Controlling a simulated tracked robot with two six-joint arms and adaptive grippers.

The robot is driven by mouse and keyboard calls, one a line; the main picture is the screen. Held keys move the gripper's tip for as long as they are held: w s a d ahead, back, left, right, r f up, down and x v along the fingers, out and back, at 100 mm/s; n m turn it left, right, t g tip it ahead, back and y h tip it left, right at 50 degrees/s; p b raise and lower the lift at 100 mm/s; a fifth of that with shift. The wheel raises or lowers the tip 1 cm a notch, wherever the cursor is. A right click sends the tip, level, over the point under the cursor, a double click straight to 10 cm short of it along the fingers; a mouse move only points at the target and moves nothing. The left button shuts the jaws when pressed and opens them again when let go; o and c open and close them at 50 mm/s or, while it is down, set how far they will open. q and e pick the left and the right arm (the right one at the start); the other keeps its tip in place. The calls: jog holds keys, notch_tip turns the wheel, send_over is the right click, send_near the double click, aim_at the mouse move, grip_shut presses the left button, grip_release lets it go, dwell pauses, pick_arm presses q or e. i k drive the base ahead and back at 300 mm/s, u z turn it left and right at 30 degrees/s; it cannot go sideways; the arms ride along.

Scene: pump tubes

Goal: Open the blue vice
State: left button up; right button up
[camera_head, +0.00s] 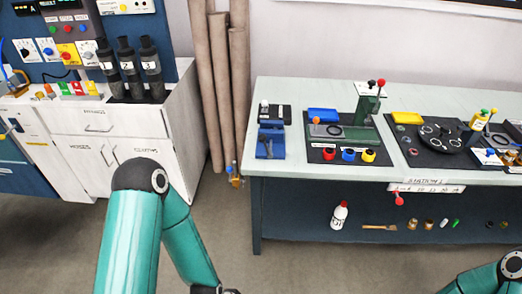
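The blue vice (270,142) stands at the left end of the light-topped workbench (285,88), near its front left corner. It is small in this view, and I cannot tell how far apart its jaws are. My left arm rises from the bottom left and bends back down. Neither arm touches the vice.
Beside the vice is a dark mat with a green press (352,130), a blue tray (322,115) and several coloured caps. A black round plate (440,138) lies further right. A white cabinet (120,135) stands left. Brown pipes (219,90) lean between. Floor before the bench is clear.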

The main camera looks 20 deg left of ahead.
aim_at(262, 137)
jog(key=z, duration=0.1)
jog(key=i, duration=0.95)
jog(key=u, duration=0.1)
